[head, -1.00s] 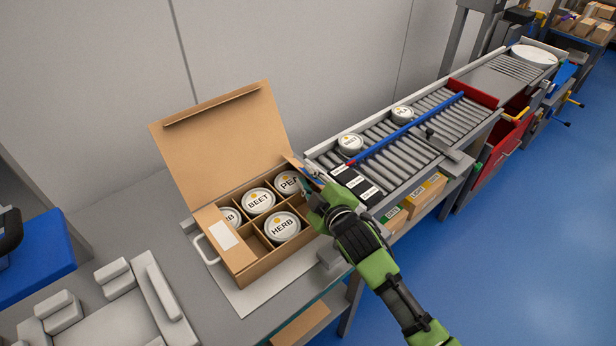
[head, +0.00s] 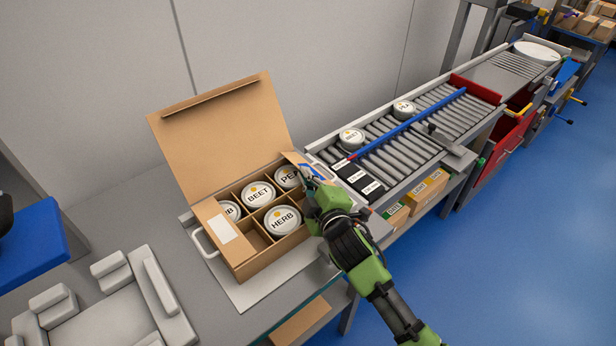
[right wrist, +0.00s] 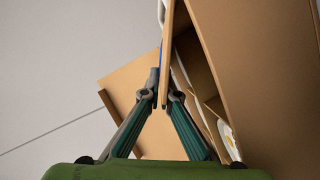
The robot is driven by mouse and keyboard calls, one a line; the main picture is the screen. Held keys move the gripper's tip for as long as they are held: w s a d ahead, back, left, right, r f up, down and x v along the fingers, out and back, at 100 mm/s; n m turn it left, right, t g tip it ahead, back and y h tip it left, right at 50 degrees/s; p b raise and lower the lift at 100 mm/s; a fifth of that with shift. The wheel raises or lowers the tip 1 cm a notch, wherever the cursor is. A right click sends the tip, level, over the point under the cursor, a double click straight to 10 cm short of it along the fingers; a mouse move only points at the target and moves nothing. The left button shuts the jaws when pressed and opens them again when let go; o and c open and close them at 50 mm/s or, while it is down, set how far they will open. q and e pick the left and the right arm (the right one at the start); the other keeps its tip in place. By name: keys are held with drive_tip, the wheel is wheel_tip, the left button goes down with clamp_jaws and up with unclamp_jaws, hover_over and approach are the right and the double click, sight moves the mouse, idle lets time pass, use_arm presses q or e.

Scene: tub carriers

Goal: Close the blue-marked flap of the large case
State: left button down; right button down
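The large case (head: 262,262) is an open cardboard box with its tall lid (head: 215,135) raised at the back. Several labelled tins, such as BEET (head: 258,194) and HERB (head: 282,220), sit in its divided compartments. The flap with the blue mark (head: 295,157) stands at the right end of the case; it also shows edge-on in the right wrist view (right wrist: 170,45). My right gripper (head: 309,180) is at this flap, and in the wrist view its fingers are closed around the thin board. The opposite flap (head: 222,228) bears a white label. My left gripper is out of view.
A roller conveyor (head: 400,135) with two tins and a blue bar runs off to the right. A white handle (head: 203,243) is beside the case's left end. A grey fixture (head: 110,305) stands at front left, a blue object (head: 35,240) at far left.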

drive_tip(key=shift+f, duration=0.1)
drive_tip(key=c, duration=2.3)
unclamp_jaws()
drive_tip(key=shift+c, duration=0.2)
drive_tip(key=v, duration=1.2)
